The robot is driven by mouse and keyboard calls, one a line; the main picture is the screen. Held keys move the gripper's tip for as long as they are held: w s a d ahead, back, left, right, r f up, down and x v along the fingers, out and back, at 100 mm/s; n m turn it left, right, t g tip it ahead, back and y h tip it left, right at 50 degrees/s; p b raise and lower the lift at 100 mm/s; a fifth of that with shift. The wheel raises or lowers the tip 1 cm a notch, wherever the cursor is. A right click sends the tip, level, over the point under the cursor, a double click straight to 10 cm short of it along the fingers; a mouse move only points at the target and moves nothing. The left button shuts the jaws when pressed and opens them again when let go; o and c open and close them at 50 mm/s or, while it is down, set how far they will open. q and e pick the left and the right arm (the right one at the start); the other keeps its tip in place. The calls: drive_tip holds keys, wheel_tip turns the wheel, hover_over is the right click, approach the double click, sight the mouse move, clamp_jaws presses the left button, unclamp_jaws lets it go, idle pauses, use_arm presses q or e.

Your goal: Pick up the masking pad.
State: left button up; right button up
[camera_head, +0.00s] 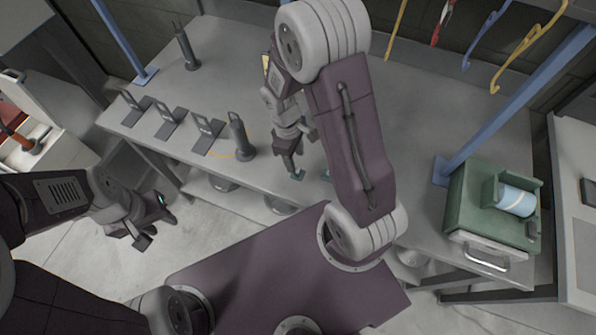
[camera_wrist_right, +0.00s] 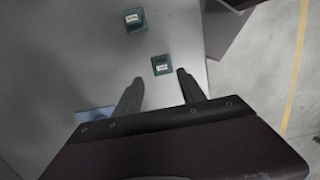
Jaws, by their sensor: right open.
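Two small teal pads with white labels lie on the grey bench in the right wrist view. The nearer pad (camera_wrist_right: 161,65) is just beyond and between my right fingertips, and the farther pad (camera_wrist_right: 134,19) is up and to the left. I cannot read which label names the masking pad. In the head view a teal pad (camera_head: 298,175) shows beside my right gripper (camera_head: 290,168), and the other is mostly hidden by my right arm. My right gripper (camera_wrist_right: 157,80) is open and empty, pointing down at the bench. My left gripper (camera_head: 143,228) is off the bench at the left, fingers apart and empty.
Dark stands (camera_head: 168,123) and an upright dark tool (camera_head: 241,136) stand on the bench left of my right gripper. A green box (camera_head: 468,212) with a blue-and-white roll (camera_head: 516,201) sits at right. Blue posts (camera_head: 500,100) and coloured hooks (camera_head: 527,42) rise behind.

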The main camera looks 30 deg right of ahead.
sight(298, 171)
drive_tip(key=shift+d+f, duration=0.1)
drive_tip(key=shift+f, duration=0.05)
drive_tip(key=f, duration=0.2)
drive_tip(key=s+f, duration=0.1)
drive_tip(key=f, duration=0.1)
drive_tip(key=shift+s+f, duration=0.15)
drive_tip(key=shift+f, duration=0.35)
drive_tip(key=shift+r, duration=0.1)
clamp_jaws()
